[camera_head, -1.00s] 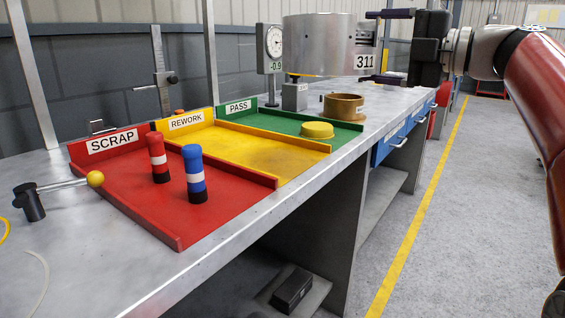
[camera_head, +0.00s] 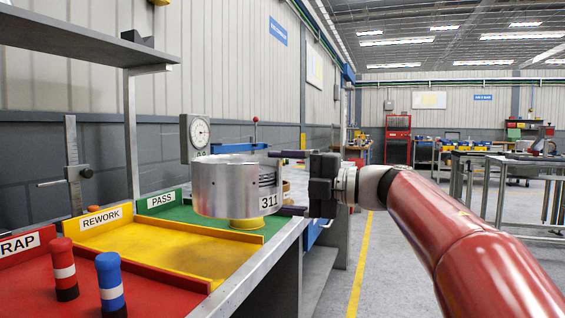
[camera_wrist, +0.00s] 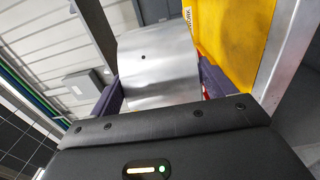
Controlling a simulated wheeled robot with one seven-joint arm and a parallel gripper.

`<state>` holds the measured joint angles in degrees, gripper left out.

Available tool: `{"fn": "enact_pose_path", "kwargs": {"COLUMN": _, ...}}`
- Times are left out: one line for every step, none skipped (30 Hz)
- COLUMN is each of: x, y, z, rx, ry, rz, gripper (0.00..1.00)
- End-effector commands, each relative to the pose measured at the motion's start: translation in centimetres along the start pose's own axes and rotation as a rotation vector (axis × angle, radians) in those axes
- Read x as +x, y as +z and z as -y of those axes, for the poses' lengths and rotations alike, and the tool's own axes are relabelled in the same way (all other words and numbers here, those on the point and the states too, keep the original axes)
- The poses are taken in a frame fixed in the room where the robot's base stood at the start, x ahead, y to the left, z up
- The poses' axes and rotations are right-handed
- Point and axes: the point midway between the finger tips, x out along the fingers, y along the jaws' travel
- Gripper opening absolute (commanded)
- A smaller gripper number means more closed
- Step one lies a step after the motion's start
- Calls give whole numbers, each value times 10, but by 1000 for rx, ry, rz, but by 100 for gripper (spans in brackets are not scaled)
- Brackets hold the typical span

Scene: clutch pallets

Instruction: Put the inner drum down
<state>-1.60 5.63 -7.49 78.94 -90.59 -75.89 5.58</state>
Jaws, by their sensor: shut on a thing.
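The inner drum is a silver metal cylinder (camera_head: 225,188) labelled 311. My gripper (camera_head: 284,183) is shut on it from the right side. In the head view the drum is upright and appears raised in front of the yellow and green trays. In the wrist view the drum's bare metal side (camera_wrist: 158,66) fills the space between the dark fingers. Its far side and underside are hidden. The yellow REWORK tray (camera_head: 150,252), green PASS tray (camera_head: 178,210) and red SCRAP tray (camera_head: 30,282) sit on the metal bench.
A red-banded peg (camera_head: 62,268) and a blue-banded peg (camera_head: 110,285) stand in the red tray. A yellow round part (camera_head: 247,224) is in the green tray, partly behind the drum. A dial gauge (camera_head: 197,134) stands behind. The yellow tray looks empty.

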Motion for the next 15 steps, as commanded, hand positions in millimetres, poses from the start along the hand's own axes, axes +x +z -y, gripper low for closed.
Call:
{"fn": "enact_pose_path", "kwargs": {"x": -1, "y": -3, "z": 4, "rx": -3, "ry": 14, "rz": -1, "gripper": 11}}
{"fn": "enact_pose_path", "kwargs": {"x": -1, "y": -3, "z": 10, "rx": -2, "ry": 14, "rz": -1, "gripper": 11}}
{"fn": "enact_pose_path", "kwargs": {"x": -1, "y": -3, "z": 18, "rx": -2, "ry": 14, "rz": -1, "gripper": 11}}
{"fn": "enact_pose_path", "kwargs": {"x": -1, "y": -3, "z": 23, "rx": -2, "ry": 14, "rz": -1, "gripper": 11}}
{"fn": "enact_pose_path", "kwargs": {"x": -1, "y": -3, "z": 28, "rx": -3, "ry": 14, "rz": -1, "gripper": 11}}
{"fn": "enact_pose_path", "kwargs": {"x": -1, "y": -3, "z": 35, "rx": -3, "ry": 15, "rz": -1, "gripper": 11}}
{"fn": "enact_pose_path", "kwargs": {"x": -1, "y": -3, "z": 40, "rx": -3, "ry": 15, "rz": -1, "gripper": 11}}
{"fn": "enact_pose_path", "kwargs": {"x": -1, "y": -3, "z": 44, "rx": -3, "ry": 15, "rz": -1, "gripper": 11}}
{"fn": "enact_pose_path", "kwargs": {"x": -1, "y": -3, "z": 50, "rx": -4, "ry": 15, "rz": -1, "gripper": 11}}
{"fn": "enact_pose_path", "kwargs": {"x": -1, "y": -3, "z": 53, "rx": -4, "ry": 15, "rz": -1, "gripper": 11}}
{"fn": "enact_pose_path", "kwargs": {"x": -1, "y": -3, "z": 56, "rx": -4, "ry": 15, "rz": -1, "gripper": 11}}
{"fn": "enact_pose_path", "kwargs": {"x": -1, "y": -2, "z": 60, "rx": -5, "ry": 15, "rz": -1, "gripper": 11}}
{"fn": "enact_pose_path", "kwargs": {"x": -1, "y": -2, "z": 62, "rx": -6, "ry": 15, "rz": -1, "gripper": 11}}
{"fn": "enact_pose_path", "kwargs": {"x": -1, "y": -2, "z": 64, "rx": -6, "ry": 15, "rz": -1, "gripper": 11}}
{"fn": "enact_pose_path", "kwargs": {"x": -1, "y": -2, "z": 66, "rx": -6, "ry": 15, "rz": -1, "gripper": 11}}
